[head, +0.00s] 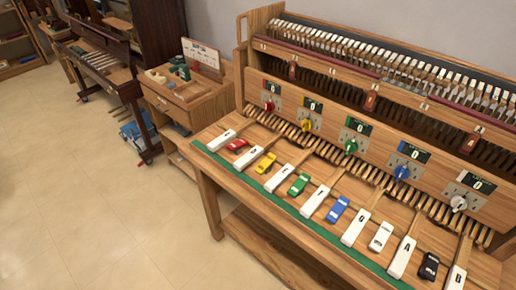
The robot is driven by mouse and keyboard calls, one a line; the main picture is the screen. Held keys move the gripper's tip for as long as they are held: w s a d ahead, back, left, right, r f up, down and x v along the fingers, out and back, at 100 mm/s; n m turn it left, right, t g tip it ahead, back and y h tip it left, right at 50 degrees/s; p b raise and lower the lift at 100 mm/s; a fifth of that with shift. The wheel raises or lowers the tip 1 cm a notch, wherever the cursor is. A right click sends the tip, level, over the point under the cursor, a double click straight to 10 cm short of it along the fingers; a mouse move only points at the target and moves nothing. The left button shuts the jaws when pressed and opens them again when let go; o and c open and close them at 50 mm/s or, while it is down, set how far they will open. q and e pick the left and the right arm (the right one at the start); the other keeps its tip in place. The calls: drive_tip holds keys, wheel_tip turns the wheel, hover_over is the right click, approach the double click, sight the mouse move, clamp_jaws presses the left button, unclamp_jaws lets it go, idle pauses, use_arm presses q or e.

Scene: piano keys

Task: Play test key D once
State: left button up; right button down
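A row of white test keys with dark letters lies along the front of the wooden piano bench. The letters on the left keys are too small to read surely. Counting back from the keys that seem marked G, A and B, the second white key from the left (249,157) appears to be D. It lies between a red block (237,145) and a yellow block (266,163). It looks level with its neighbours. Neither of my grippers is in view.
Coloured knobs, such as the yellow one (306,125), sit under small displays reading 0. A green strip (300,217) edges the bench front. A wooden cabinet with parts (185,100) stands to the left. The floor (90,200) at front left is clear.

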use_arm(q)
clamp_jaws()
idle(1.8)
